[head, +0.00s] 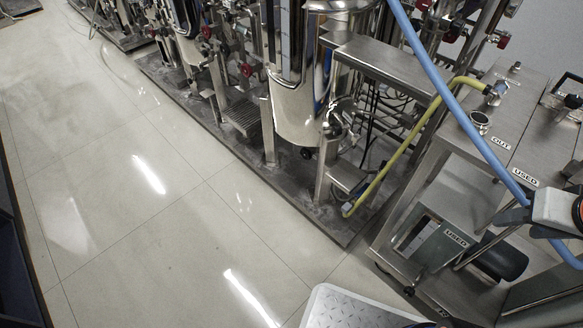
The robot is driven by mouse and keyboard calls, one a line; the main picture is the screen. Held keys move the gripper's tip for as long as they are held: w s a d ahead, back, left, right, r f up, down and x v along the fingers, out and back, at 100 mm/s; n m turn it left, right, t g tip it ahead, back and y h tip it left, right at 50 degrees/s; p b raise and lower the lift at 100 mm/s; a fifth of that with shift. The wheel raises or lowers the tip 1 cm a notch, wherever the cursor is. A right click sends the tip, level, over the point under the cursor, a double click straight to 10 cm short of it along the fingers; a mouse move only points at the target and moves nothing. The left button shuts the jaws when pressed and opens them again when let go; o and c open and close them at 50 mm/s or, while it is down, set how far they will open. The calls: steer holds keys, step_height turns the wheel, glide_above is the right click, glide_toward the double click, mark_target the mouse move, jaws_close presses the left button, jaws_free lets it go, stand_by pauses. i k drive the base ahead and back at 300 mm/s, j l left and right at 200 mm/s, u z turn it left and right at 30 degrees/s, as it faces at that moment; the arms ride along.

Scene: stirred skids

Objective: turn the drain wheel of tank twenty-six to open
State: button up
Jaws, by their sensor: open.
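A polished steel tank (298,105) stands on a dark skid (340,228) in the upper middle. I read no number on it, so I cannot tell whether it is tank twenty-six. A small dark round part (306,153) shows near its bottom; I cannot tell if it is a drain wheel. Several small red valve handles are on the pipework, one left of the tank (247,70) and one at the upper right (503,40). My gripper is not in view.
A steel cart (420,215) with labels "OUT" and "USED" stands at the right. A blue hose (455,105) and a yellow hose (408,140) run across the cart and skid. Another tank (190,28) stands further left. The tiled floor (130,210) at left is clear.

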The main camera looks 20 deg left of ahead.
mark_target(308, 155)
steer(key=k+l+u, duration=0.1)
steer(key=l+u, duration=0.2)
steer(key=k+l+u, duration=0.3)
steer(key=l, duration=0.15)
steer(key=l+u, duration=0.35)
steer(key=k+l+u, duration=0.3)
steer(key=i+j+z, duration=0.1)
steer(key=i+j, duration=0.3)
steer(key=j, duration=0.25)
steer(key=i+j+z, duration=0.25)
steer(key=i+j, duration=0.15)
steer(key=j, duration=0.25)
steer(key=i+j+z, duration=0.15)
steer(key=i+j, duration=0.4)
steer(key=j, duration=0.1)
